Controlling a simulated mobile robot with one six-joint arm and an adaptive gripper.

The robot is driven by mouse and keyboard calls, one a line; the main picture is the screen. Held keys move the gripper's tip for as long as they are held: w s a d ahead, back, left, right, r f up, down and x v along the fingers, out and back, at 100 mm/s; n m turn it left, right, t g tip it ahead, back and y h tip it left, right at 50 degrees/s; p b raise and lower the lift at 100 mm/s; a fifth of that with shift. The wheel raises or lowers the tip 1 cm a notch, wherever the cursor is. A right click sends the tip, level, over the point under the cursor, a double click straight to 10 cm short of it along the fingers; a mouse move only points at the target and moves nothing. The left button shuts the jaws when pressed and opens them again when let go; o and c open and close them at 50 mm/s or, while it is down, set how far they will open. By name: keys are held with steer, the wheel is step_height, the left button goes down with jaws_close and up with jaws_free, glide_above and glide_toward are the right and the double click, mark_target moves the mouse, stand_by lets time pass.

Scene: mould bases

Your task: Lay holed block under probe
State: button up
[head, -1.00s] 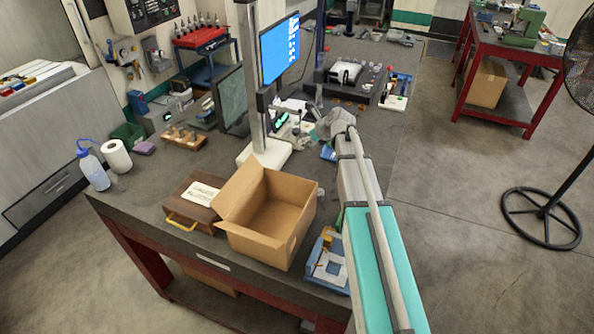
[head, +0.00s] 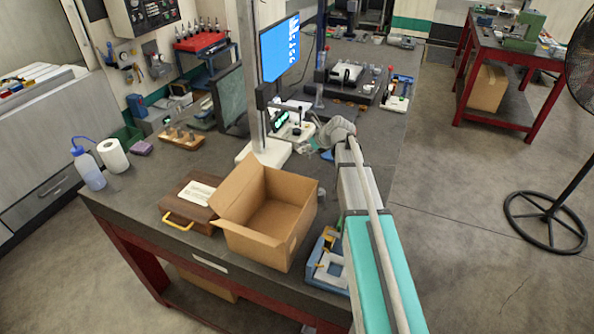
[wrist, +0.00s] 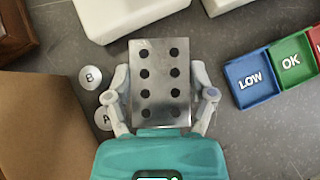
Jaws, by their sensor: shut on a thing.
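The holed block (wrist: 160,60) is a flat grey metal plate with two rows of dark holes, seen from above in the wrist view. My gripper (wrist: 160,82) is shut on it, with one finger along each side. In the head view my gripper's wrist end is by the back of the bench, and the block cannot be made out there. A measuring instrument with a green lit display (head: 281,120) stands just left of my wrist. The probe tip cannot be made out.
A tall column on a white base (head: 245,153) stands left of my arm. An open cardboard box (head: 262,245) and a brown case (head: 181,197) lie nearer. The wrist view shows LOW and OK trays (wrist: 252,79) at right and two lettered discs (wrist: 90,78) at left.

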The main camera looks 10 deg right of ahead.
steer(key=b, duration=0.9)
glide_toward(295, 167)
steer(key=shift+w+a+f, duration=0.1)
steer(key=shift+w+f, duration=0.05)
steer(key=shift+f, duration=0.65)
steer(key=shift+w+a+f, duration=0.15)
steer(key=shift+f, duration=0.65)
steer(key=shift+w+a, duration=0.25)
steer(key=shift+w, duration=0.2)
steer(key=w+a, duration=0.2)
steer(key=w, duration=0.1)
steer(key=shift+s+f+b, duration=0.25)
steer(key=shift+f+b, duration=0.1)
steer(key=shift+f, duration=0.1)
steer(key=shift+d+f, duration=0.1)
steer(key=shift+f, duration=0.05)
steer(key=shift+f+b, duration=0.1)
steer(key=shift+b, duration=0.2)
steer(key=o, duration=1.3)
steer(key=shift+c, duration=0.2)
